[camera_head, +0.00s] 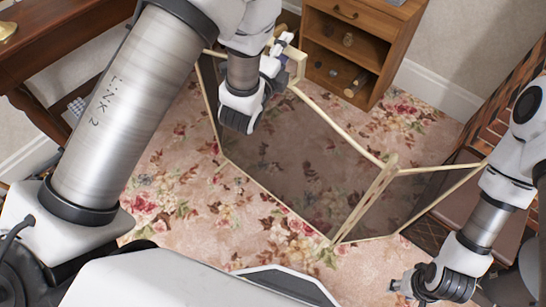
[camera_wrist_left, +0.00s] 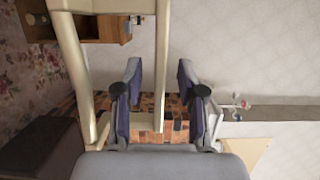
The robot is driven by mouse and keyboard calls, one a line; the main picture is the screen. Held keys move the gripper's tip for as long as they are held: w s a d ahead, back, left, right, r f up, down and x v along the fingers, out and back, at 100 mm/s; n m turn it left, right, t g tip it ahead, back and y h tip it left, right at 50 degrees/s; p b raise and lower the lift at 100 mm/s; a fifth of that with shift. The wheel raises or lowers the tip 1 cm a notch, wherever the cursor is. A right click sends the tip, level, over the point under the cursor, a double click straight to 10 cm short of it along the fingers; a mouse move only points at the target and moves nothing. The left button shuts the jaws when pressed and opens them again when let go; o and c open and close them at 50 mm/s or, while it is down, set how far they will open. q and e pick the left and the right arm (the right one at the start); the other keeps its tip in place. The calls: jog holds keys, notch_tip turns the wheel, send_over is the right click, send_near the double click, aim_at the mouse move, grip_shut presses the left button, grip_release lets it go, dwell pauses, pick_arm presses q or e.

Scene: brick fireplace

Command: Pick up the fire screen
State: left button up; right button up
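The fire screen (camera_head: 300,155) stands on the floral carpet in the head view. It has a cream frame, dark see-through mesh and folded panels. My left gripper (camera_head: 285,50) is at its upper left end, partly hidden by my wrist. In the left wrist view, my left gripper (camera_wrist_left: 156,92) is open, and an upright cream bar of the screen frame (camera_wrist_left: 162,60) shows between the fingers with gaps on both sides. I cannot tell how deep the bar sits. My right gripper (camera_head: 405,286) is low at the lower right, apart from the screen; its finger opening is unclear.
A wooden cabinet (camera_head: 385,22) with open shelves stands close behind the screen. The brick fireplace (camera_head: 500,115) is at the right, with a dark hearth (camera_head: 430,233) by the right panel. A wooden desk (camera_head: 55,40) is at the upper left. Carpet (camera_head: 190,190) is clear before the screen.

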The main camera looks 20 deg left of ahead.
pick_arm(q)
grip_shut()
jog(key=shift+w+r, duration=0.1)
